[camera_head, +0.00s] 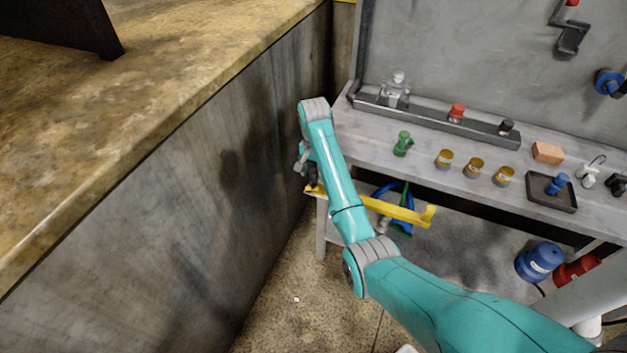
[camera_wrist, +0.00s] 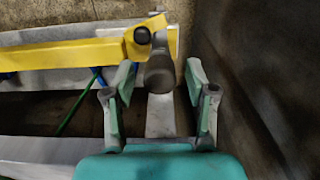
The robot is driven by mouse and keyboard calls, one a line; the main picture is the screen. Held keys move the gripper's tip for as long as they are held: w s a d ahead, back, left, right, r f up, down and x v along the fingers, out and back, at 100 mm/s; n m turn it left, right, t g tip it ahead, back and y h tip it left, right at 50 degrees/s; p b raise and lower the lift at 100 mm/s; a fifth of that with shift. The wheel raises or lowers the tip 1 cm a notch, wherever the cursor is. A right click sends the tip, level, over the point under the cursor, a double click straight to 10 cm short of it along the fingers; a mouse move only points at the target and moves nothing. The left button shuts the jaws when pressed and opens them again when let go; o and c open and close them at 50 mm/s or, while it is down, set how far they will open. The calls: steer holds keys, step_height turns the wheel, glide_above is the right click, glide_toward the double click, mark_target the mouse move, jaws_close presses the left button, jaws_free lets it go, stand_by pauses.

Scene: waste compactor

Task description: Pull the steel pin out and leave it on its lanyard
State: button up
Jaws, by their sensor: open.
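My gripper (camera_head: 303,165) hangs at the left end of the workbench, beside the grey wall. In the wrist view my gripper (camera_wrist: 158,82) is open, with one finger on each side of a dark grey rounded knob (camera_wrist: 160,73). Neither finger clearly touches the knob. The knob sits by the right end of a yellow bar (camera_wrist: 70,53), which also shows in the head view (camera_head: 400,208). A smaller black knob (camera_wrist: 142,35) is on that bar's end. I cannot tell for sure whether the grey knob is the steel pin's head. No lanyard can be made out.
The grey wall (camera_head: 230,180) stands close to my gripper. The workbench (camera_head: 365,140) holds a green piece (camera_head: 403,143), several amber jars and a black tray (camera_head: 540,200). Blue and green hoses (camera_head: 405,225) hang under the bench. Blue (camera_head: 538,261) and red containers stand below right.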

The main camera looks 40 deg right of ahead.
jaws_close()
steer(key=shift+r, duration=0.5)
stand_by(0.6)
